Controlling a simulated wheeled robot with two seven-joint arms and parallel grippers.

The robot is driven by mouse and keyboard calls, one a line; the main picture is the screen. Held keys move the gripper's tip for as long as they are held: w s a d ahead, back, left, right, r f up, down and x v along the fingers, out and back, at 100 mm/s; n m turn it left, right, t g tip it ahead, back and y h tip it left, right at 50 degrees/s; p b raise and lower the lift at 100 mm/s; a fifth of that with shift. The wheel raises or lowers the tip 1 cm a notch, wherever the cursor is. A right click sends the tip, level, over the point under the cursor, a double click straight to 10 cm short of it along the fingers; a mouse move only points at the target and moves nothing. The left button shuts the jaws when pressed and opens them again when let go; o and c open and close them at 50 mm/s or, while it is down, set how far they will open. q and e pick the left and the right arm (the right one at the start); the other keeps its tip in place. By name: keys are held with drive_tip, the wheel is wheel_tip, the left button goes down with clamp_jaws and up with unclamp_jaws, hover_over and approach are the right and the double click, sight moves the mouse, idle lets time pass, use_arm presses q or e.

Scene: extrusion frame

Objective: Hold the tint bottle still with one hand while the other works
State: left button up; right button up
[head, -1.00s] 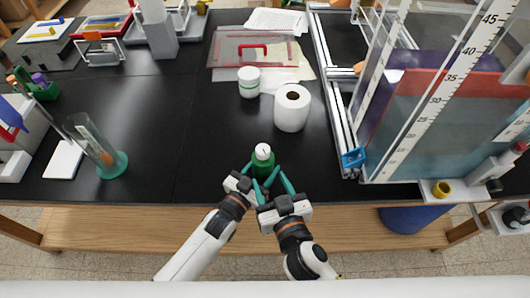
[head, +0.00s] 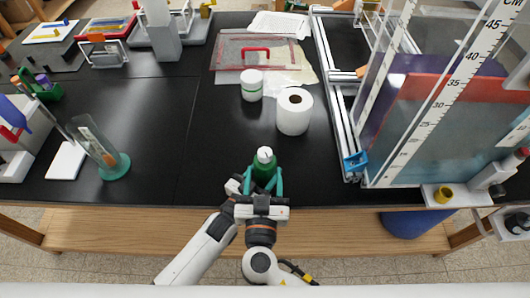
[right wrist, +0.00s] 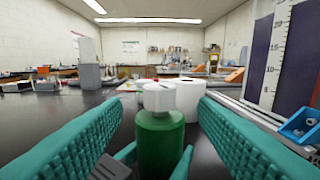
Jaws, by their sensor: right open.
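The tint bottle (head: 264,168) is green with a white cap and stands upright near the table's front edge. It also shows in the middle of the right wrist view (right wrist: 160,140). My right gripper (head: 264,174) is open, with one teal finger on each side of the bottle and gaps between in the wrist view. My left gripper (head: 235,186) is low at the bottle, mostly hidden behind the right one in the head view. Its smaller teal fingers show against both sides of the bottle in the wrist view, and it appears shut on it.
A white paper roll (head: 294,112) and a white jar with a green band (head: 251,85) stand behind the bottle. A metal frame with a ruler (head: 465,75) is at the right. A leaning clear panel on a teal base (head: 115,168) is at the left.

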sight(263, 161)
drive_tip(key=w, duration=0.7)
drive_tip(key=shift+d, duration=0.15)
drive_tip(key=shift+s, duration=0.1)
drive_tip(key=c, duration=1)
drive_tip(key=shift+m+g+h, duration=0.3)
drive_tip(key=shift+m+h, duration=0.9)
drive_tip(key=shift+h, duration=0.6)
drive_tip(key=o, duration=1)
